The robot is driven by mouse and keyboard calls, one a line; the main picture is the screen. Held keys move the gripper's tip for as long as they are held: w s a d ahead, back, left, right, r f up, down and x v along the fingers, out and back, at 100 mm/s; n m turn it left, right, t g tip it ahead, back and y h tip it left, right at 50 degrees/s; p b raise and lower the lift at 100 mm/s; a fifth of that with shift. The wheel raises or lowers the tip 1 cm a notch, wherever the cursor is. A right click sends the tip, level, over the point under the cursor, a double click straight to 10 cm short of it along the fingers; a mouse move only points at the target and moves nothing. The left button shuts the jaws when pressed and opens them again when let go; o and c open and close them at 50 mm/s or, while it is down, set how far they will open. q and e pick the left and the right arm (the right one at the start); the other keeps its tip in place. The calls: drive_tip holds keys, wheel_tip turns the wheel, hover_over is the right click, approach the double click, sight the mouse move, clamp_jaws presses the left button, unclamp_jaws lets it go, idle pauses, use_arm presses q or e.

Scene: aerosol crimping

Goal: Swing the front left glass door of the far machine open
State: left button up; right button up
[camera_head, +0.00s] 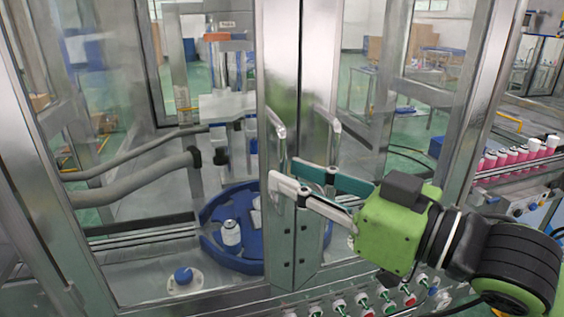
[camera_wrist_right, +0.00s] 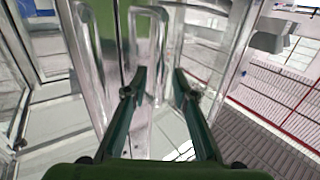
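The far machine's front left glass door (camera_head: 180,130) appears shut, its steel edge frame (camera_head: 277,70) meeting the right door's frame (camera_head: 320,70) at the middle. A steel bar handle (camera_head: 277,124) is on the left door and another handle (camera_head: 336,128) is on the right door. My right gripper (camera_head: 283,173) reaches in from the right, its fingers at the left door's handle. In the right wrist view its fingertips (camera_wrist_right: 155,88) are apart, with a handle bar (camera_wrist_right: 158,45) seemingly between them; contact cannot be told. My left gripper is out of view.
Buttons (camera_head: 388,304) line the front below the doors. A conveyor (camera_head: 510,185) with pink cans stands at the right.

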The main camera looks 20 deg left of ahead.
sight(282, 213)
drive_tip(key=shift+x, duration=1.5)
drive_tip(key=shift+c, duration=0.3)
clamp_jaws()
drive_tip(key=shift+s+p, duration=0.1)
drive_tip(key=shift+p, duration=0.2)
